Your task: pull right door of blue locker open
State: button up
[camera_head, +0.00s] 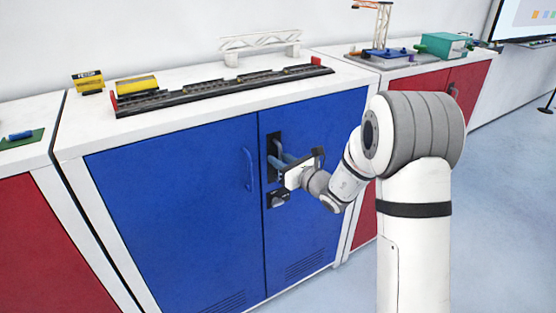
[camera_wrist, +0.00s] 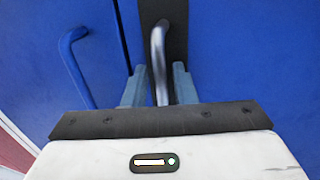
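The blue locker's right door (camera_head: 315,200) is shut, flush with the left door (camera_head: 185,210). A grey metal bar handle (camera_wrist: 158,50) on a black plate (camera_head: 274,142) sits near the right door's left edge. My gripper (camera_head: 280,162) is at this handle, its blue-grey fingers pointing at the door. In the wrist view my gripper (camera_wrist: 160,75) has one finger on each side of the bar, with narrow gaps showing, so it looks open around the bar. The lower end of the handle is hidden behind my gripper body.
The left door has a blue handle (camera_head: 247,168), also in the wrist view (camera_wrist: 75,65). A black fitting (camera_head: 278,198) is below my gripper. A model track (camera_head: 225,90) and a white bridge (camera_head: 260,46) stand on top. Floor is clear at right; red lockers flank both sides.

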jog(key=shift+c, duration=0.4)
grip_shut()
